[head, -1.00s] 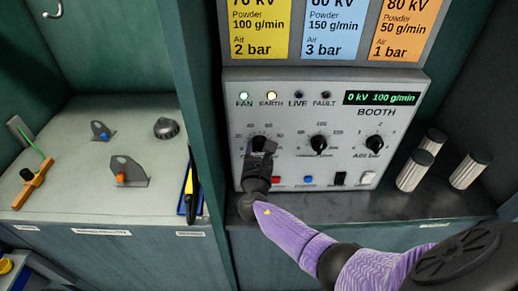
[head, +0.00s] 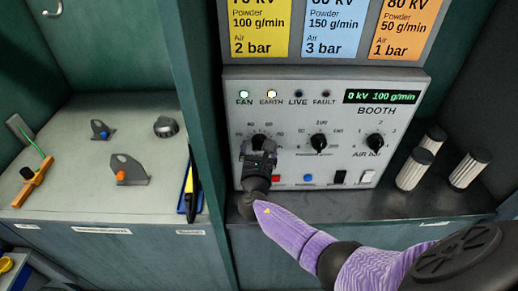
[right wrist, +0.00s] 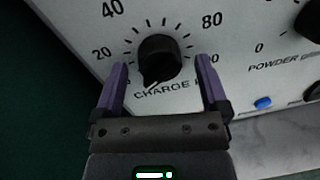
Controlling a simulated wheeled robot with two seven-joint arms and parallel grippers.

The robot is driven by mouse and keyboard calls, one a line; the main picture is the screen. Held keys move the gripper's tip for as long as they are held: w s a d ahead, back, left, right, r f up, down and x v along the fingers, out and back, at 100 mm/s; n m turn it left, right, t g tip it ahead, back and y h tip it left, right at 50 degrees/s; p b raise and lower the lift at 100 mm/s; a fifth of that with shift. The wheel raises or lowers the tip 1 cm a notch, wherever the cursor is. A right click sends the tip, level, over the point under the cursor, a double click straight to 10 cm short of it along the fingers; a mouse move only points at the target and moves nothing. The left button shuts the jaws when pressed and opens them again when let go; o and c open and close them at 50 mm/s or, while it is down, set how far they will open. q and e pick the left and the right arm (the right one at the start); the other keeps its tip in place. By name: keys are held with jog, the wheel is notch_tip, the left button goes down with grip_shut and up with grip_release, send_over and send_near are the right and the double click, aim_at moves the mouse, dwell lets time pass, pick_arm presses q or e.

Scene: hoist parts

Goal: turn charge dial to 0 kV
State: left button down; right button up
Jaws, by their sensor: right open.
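The charge dial (right wrist: 160,55) is a black round knob on the white booth panel, in a ring of tick marks. In the right wrist view its pointer end is turned down and to the left, toward the low end of the scale. My right gripper (right wrist: 161,66) is open at the dial, one purple finger on each side with gaps between. The left finger partly covers the low end of the scale. In the head view my right gripper (head: 260,148) hides most of the dial. The display (head: 381,97) reads 0 kV 100 g/min. My left gripper is not in view.
The powder dial (head: 319,142) and air dial (head: 375,142) are to the right. Below are a red button (head: 276,179), a blue button (head: 308,178) and switches. Several white cylinders with dark caps (head: 470,170) stand right of the panel. A teal wall (head: 195,100) is close on the left.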

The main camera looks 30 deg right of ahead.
jog(key=shift+s+a, duration=0.25)
jog(key=shift+s, duration=0.05)
jog(key=p+v, duration=0.2)
jog(key=v, duration=0.7)
jog(key=shift+s+f, duration=0.1)
jog(key=shift+f, duration=0.05)
